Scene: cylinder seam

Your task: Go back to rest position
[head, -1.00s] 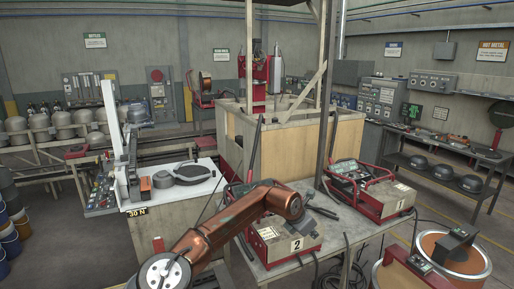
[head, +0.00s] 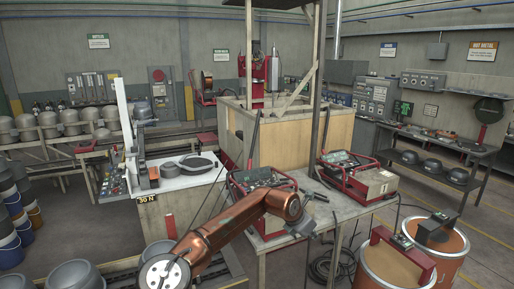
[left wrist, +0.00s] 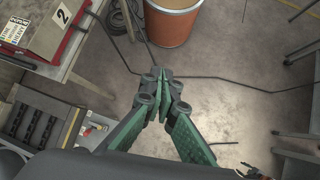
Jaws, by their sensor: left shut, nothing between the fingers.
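My left arm comes into the head view from the bottom left in copper-orange links. Its dark gripper (head: 308,229) hangs in front of the table with the welding units. In the left wrist view the green and grey fingers (left wrist: 162,78) meet at their tips, shut and empty. Below them is bare concrete floor, with an orange drum (left wrist: 172,22) just beyond the tips.
Welding unit 2 (head: 262,195) and another red-framed unit (head: 358,178) stand on the table (head: 345,213). Two orange drums (head: 398,266) (head: 440,240) stand at the lower right, near cables. A white-topped bench (head: 172,182) is left. Open floor lies at the right.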

